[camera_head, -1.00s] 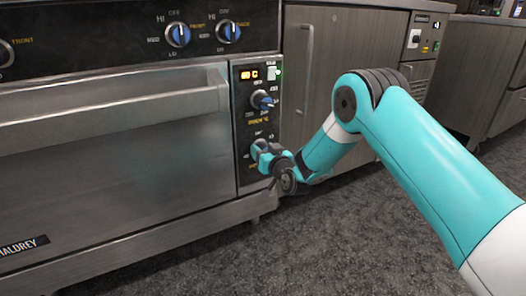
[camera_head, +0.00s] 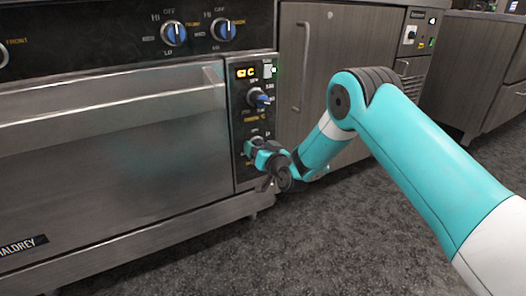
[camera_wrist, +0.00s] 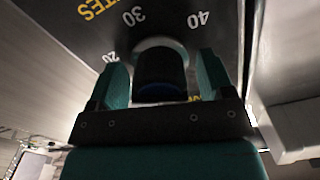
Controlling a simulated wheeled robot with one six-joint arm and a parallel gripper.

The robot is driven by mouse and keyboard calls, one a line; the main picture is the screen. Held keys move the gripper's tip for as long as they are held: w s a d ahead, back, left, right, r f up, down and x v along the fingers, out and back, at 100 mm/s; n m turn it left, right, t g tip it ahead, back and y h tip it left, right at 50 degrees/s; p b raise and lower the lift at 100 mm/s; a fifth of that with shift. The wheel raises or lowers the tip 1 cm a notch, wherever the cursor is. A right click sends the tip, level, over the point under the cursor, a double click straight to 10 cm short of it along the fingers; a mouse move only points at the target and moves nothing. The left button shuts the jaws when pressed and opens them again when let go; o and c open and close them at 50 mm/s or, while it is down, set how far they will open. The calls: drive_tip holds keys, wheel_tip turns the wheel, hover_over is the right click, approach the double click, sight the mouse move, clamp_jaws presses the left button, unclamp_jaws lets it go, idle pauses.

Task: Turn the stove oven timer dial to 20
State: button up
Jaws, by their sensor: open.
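The oven timer dial (camera_wrist: 160,72) is a dark knob on the stove's black control panel. In the wrist view my gripper (camera_wrist: 163,82) is open, with one teal finger on each side of the dial. I cannot tell whether the fingers touch it. The printed marks 20, 30 and 40 show around the dial, with part of the word "MINUTES" at upper left. In the head view my gripper (camera_head: 252,147) is at the lower knob of the panel and mostly hides it. The pointer's setting cannot be read.
The blue-marked thermostat knob (camera_head: 258,97) sits just above, below a lit orange display (camera_head: 246,72). The oven door handle (camera_head: 110,105) juts out to the left. A cabinet (camera_head: 335,60) stands to the right. The floor in front is clear.

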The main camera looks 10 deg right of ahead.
drive_tip(key=b+v, duration=1.4)
drive_tip(key=v, duration=0.3)
drive_tip(key=shift+s+b, duration=0.2)
drive_tip(key=shift+b, duration=0.1)
